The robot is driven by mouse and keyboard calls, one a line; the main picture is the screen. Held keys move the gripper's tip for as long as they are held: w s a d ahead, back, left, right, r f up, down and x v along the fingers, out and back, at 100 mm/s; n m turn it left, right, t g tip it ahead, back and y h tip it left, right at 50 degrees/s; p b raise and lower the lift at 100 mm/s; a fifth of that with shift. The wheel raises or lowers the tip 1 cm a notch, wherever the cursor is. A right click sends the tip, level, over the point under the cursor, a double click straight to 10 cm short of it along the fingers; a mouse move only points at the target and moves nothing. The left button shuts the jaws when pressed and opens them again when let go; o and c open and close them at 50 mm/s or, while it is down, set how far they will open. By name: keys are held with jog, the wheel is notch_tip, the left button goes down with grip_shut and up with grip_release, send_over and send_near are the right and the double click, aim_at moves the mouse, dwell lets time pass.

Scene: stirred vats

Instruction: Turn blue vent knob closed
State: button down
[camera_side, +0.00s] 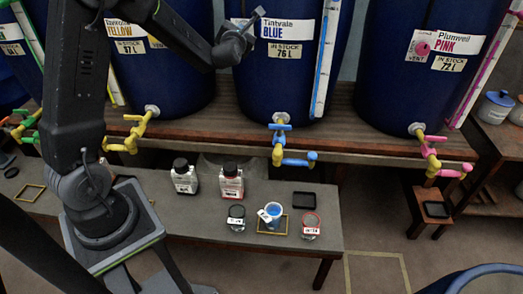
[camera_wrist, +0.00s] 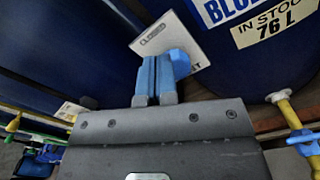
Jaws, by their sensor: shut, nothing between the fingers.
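My gripper (camera_side: 258,13) is raised at the front of the blue-paint vat (camera_side: 273,85), by the left edge of its Tintvale BLUE label (camera_side: 288,30). Its fingers are shut with nothing between them. In the wrist view my gripper (camera_wrist: 156,82) points at a white vent plate (camera_wrist: 194,38) reading CLOSED along one edge. The blue vent knob (camera_wrist: 181,63) appears as a blue shape in front of the plate, right at the fingertips. The fingers cover part of it, so its pointing direction and any contact cannot be told. In the side view my gripper hides the knob.
A blue tap (camera_side: 281,140) sticks out below the vat. The pink vat's round vent knob (camera_side: 423,48) is to the right. Bottles (camera_side: 231,182) and a cup of blue paint (camera_side: 271,221) stand on the low bench (camera_side: 180,215). A clear gauge tube (camera_side: 325,60) stands right of the label.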

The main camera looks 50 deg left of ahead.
jog(key=shift+x, duration=1.2)
jog(key=shift+s+a+f, duration=0.1)
jog(key=shift+a, duration=0.1)
jog(key=shift+w+d, duration=0.2)
jog(key=shift+d, duration=0.05)
